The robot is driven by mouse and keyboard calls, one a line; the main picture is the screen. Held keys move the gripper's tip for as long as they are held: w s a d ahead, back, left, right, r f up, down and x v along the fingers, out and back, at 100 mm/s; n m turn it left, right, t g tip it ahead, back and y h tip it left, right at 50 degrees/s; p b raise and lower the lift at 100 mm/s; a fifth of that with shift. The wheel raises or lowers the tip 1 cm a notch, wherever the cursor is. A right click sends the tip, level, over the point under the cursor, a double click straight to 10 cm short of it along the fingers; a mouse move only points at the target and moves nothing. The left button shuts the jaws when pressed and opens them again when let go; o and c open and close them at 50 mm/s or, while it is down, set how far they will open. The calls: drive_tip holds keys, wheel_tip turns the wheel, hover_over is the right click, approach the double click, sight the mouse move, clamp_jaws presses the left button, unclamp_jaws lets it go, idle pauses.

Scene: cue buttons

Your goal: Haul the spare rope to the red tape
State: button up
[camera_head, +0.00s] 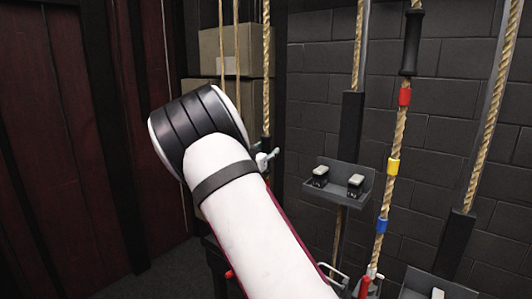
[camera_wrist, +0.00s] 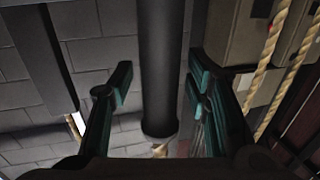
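Red tape (camera_head: 405,97) wraps a tan rope (camera_head: 398,130) at the right in the head view. A black sleeve (camera_head: 411,42) is above it, with yellow tape (camera_head: 393,166) and blue tape (camera_head: 382,225) below. Other ropes hang on both sides; I cannot tell which is the spare rope. In the wrist view, a thick black sleeve (camera_wrist: 160,60) hangs between the fingers of my gripper (camera_wrist: 158,90). The fingers are open, with a gap on each side of the sleeve. In the head view, my arm hides most of the gripper.
Cardboard boxes (camera_head: 233,50) stand behind my arm. A rope (camera_head: 266,80) hangs in front of them. A dark block wall (camera_head: 450,100) closes the back right.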

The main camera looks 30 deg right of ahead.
clamp_jaws()
wheel_tip(320, 180, down, 17)
drive_tip(key=b, duration=0.8)
drive_tip(key=shift+o, duration=1.1)
unclamp_jaws()
drive_tip(key=v, duration=1.2)
